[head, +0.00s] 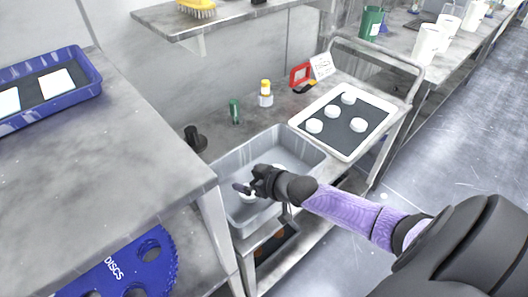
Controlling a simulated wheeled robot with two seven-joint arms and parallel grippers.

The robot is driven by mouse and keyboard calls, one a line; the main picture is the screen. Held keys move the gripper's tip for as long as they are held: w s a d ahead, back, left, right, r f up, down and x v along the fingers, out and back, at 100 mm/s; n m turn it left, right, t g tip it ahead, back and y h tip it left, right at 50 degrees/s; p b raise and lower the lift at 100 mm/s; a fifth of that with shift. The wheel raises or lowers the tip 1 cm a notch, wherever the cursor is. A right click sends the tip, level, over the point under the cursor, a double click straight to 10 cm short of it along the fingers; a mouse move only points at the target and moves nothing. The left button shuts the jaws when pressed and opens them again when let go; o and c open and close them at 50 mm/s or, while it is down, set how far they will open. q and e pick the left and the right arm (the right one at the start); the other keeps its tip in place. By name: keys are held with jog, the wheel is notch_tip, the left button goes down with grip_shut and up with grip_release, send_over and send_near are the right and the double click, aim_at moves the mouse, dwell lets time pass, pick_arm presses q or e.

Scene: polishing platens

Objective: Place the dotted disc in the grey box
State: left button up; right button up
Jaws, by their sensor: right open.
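The grey box (225,172) is an open bin on the bench in the middle of the head view. My right gripper (246,189) is over the box, its fingers open and pointing left. A pale round piece (248,198), likely a disc, shows just below the fingers inside the box. It looks apart from the grip, but the gripper and wrist partly cover it. Any dots on it are too small to tell. My left gripper is not in view.
A white-rimmed tray (341,154) with several white discs stands right of the box. A green bottle (235,111), a yellow-capped bottle (265,94) and a black knob-like object (195,138) stand behind it. A blue tray (92,82) lies at left.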

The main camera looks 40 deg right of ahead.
jog(key=p+v, duration=0.5)
jog(key=v, duration=0.7)
jog(key=s+d+f+m+g+h, duration=0.1)
jog(key=s+f+g+h, duration=0.15)
jog(key=s+f, duration=0.5)
jog(key=s+f+g+h, duration=0.1)
jog(key=s+f+g, duration=0.25)
jog(key=f, duration=0.75)
jog(key=s+a+f+g, duration=0.1)
jog(key=s+a+f, duration=0.1)
jog(key=s, duration=0.3)
jog(key=s+a+f+n+g, duration=0.1)
jog(key=s+a+f+g, duration=0.1)
jog(key=s+a, duration=0.3)
jog(key=s+a+f+g, duration=0.2)
jog(key=s+a+f, duration=0.1)
jog(key=s, duration=0.4)
jog(key=shift+a+f+y, duration=0.3)
jog(key=shift+f+y, duration=0.05)
jog(key=shift+f, duration=0.35)
jog(key=shift+s, duration=0.15)
